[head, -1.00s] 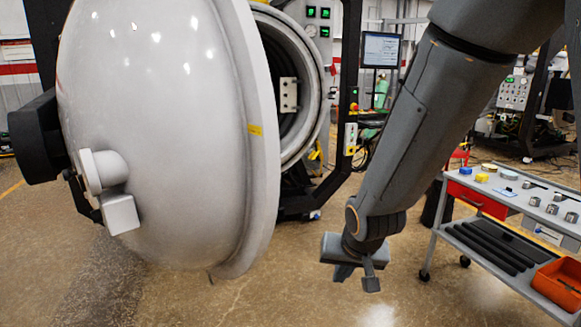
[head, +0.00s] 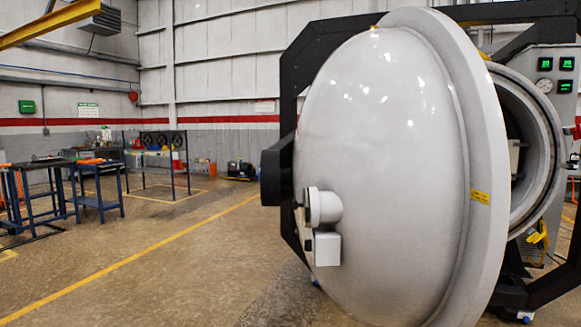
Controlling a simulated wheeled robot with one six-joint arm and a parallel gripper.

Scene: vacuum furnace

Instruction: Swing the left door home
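The left door (head: 385,175) is a large pale domed lid with a thick rim, swung open in front of the vacuum furnace (head: 535,140). A yellow label (head: 480,196) is on its rim side. A round fitting and a box-shaped fitting (head: 324,225) stick out low on the dome. A black hinge block (head: 277,172) is at its left. The furnace's round opening shows partly at the right, behind the door rim. My gripper is not in the head view now.
Open floor (head: 150,260) with a yellow line lies left of the door. Blue-legged worktables (head: 95,195) and a rack (head: 155,160) stand at the far left. The black furnace frame (head: 545,290) reaches low to the right. A gauge panel (head: 555,75) is at upper right.

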